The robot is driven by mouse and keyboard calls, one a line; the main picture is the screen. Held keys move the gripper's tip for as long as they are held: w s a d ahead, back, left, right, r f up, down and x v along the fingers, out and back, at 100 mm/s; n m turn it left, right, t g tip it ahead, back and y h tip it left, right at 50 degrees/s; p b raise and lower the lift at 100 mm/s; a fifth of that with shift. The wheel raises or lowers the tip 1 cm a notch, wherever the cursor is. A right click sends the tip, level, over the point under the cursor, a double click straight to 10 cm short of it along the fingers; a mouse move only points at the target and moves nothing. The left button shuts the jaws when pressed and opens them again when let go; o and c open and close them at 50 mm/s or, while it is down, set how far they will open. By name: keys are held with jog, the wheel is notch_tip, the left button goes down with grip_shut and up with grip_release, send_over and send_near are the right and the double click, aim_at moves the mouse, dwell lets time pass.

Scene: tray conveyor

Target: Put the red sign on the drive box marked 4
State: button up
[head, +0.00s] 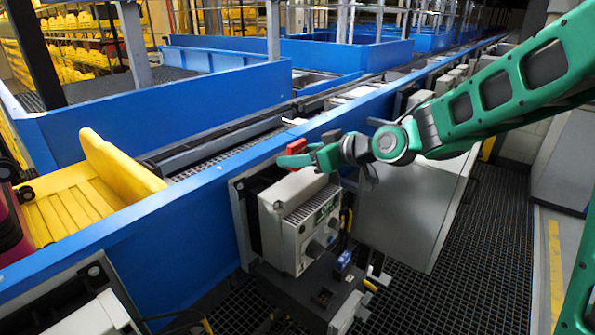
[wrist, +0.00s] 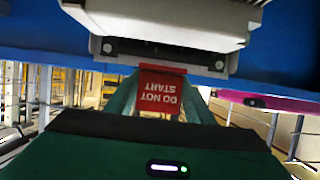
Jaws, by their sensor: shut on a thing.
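The red sign (wrist: 160,92) reads "DO NOT START" and appears upside down in the wrist view. My gripper (wrist: 160,108) is shut on it, with a green finger on each side. In the head view the red sign (head: 296,153) shows at the tips of my gripper (head: 322,155), just above the top of a grey drive box (head: 292,225). The box has a dark label and knobs on its front; I cannot read its number for sure. The grey casing (wrist: 165,20) fills the top of the wrist view. I cannot tell whether the sign touches the box.
The box is mounted beside the blue conveyor wall (head: 190,215). A large grey panel (head: 410,205) stands right of it, below my arm. A yellow tray (head: 90,195) is on the conveyor at left. Dark grating floor (head: 480,250) is clear at right.

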jog(key=shift+f, duration=2)
jog(key=shift+f, duration=0.15)
jog(key=o, duration=1.1)
jog(key=shift+o, duration=0.2)
jog(key=shift+d+r, duration=0.1)
jog(key=shift+r, duration=0.1)
jog(key=v, duration=1.1)
jog(key=shift+s+d, duration=0.25)
jog(key=shift+s, duration=0.05)
jog(key=shift+d, duration=0.1)
